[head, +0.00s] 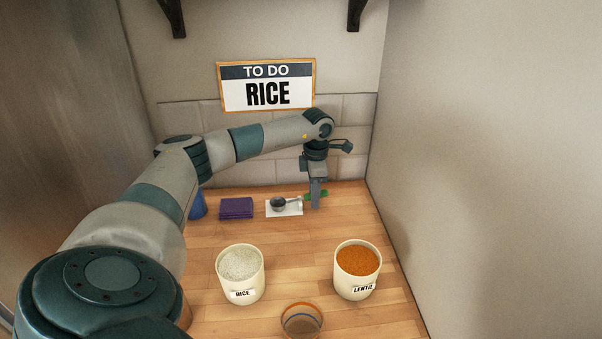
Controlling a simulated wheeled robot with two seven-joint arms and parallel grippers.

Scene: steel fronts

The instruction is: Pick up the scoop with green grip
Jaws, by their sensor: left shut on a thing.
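The scoop (279,203) has a round grey bowl, a pale neck and a green grip. Its bowl is over a small white mat (285,211) at the back of the wooden counter, and its grip points right. I cannot tell whether the bowl touches the mat. My left gripper (316,198) reaches down from above and is shut on the green grip, whose ends show on both sides of the fingers. My right gripper is not in view.
A rice tub (241,267), a lentil tub (358,262) and a round bowl (302,319) stand nearer on the counter. A folded purple cloth (236,208) and a blue cup (198,207) are left of the mat. Walls close the back and right. A sign (267,85) reads TO DO RICE.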

